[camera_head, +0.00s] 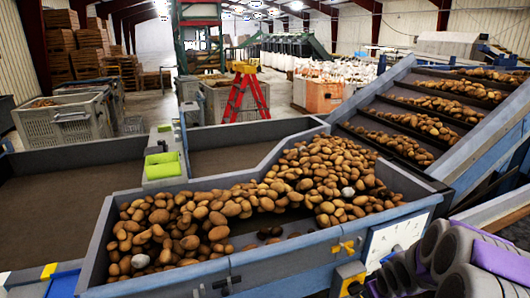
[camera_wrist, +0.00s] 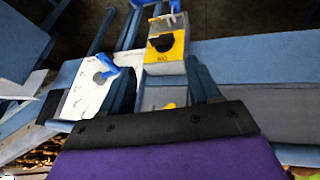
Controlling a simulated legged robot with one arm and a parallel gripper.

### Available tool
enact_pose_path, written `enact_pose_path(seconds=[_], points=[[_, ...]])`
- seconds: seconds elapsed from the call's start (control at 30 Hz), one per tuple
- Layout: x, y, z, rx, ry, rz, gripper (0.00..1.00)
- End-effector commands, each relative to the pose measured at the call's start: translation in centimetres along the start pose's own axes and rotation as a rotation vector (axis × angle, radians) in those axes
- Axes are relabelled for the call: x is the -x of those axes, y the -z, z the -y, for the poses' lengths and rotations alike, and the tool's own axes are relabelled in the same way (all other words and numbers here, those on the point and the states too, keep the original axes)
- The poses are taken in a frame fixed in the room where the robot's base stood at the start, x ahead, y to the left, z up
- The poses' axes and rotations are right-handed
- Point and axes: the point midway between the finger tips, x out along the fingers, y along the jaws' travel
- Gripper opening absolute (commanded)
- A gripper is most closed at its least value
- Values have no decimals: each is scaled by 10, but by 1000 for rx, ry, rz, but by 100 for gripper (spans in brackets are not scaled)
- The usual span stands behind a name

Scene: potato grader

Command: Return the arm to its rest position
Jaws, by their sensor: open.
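My arm (camera_head: 465,260), grey with purple parts, is at the lower right of the head view, beside the front of the machine. My gripper (camera_wrist: 158,66) shows in the wrist view with two dark fingers spread apart and nothing between them. Past the fingers is a yellow switch box (camera_wrist: 167,48) with a black knob. A white dial panel (camera_wrist: 92,88) is left of the fingers. In the head view the yellow switch box (camera_head: 348,276) and white dial panel (camera_head: 394,240) are on the machine's front side, close to my arm. I cannot tell the exact gap between fingers and box.
A grey trough (camera_head: 97,250) full of potatoes (camera_head: 240,210) crosses the front. A sloped conveyor (camera_head: 385,85) carries potatoes at the right. A red stepladder (camera_head: 246,95), crates (camera_head: 62,120) and white sacks (camera_head: 340,75) stand behind. Bare floor (camera_head: 155,103) lies farther back.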

Motion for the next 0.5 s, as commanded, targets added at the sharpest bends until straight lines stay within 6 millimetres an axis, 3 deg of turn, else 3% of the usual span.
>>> enact_pose_path(seconds=[0.17,0.5], points=[[62,-7,26,-30,-13,98,62],[174,-58,92,-109,9,300,62]])
